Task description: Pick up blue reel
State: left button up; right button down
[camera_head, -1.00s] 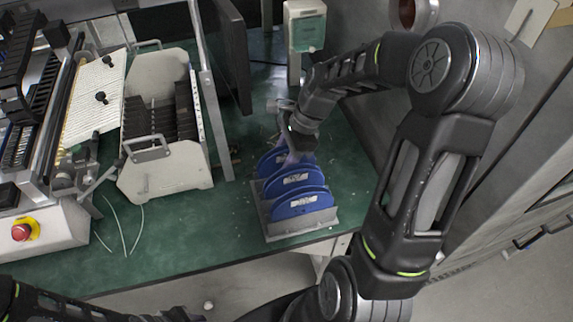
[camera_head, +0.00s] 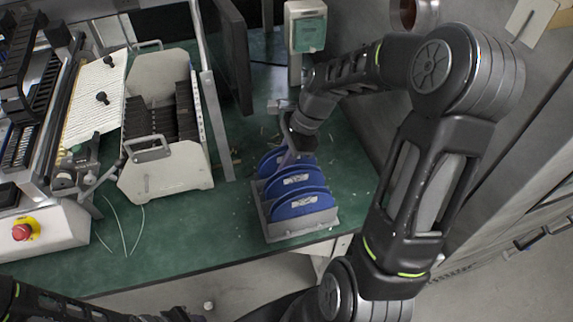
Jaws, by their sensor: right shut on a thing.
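Several blue reels stand upright in a row in a grey rack on the green table. The front blue reel (camera_head: 303,204) and the middle blue reel (camera_head: 296,181) show their curved tops and white labels. The rear blue reel (camera_head: 268,162) is partly hidden behind my right gripper. The rack (camera_head: 300,229) sits near the table's front right edge. My right gripper (camera_head: 290,160) reaches down from above and is shut on the rear blue reel, which still sits at the rack's back. Its fingertips are small and partly hidden. My left gripper is not clearly in view; only part of my left arm shows at the bottom left.
A cream box with black slots (camera_head: 165,172) stands left of the rack. A machine with a red button (camera_head: 22,231) is at the far left. A post with a green-faced box (camera_head: 308,35) stands behind. Green table (camera_head: 200,245) is clear in front.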

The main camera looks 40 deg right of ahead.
jog(key=shift+r, duration=0.15)
notch_tip(320, 180, up, 10)
jog(key=shift+f, duration=0.1)
dwell(0.3)
dwell(0.5)
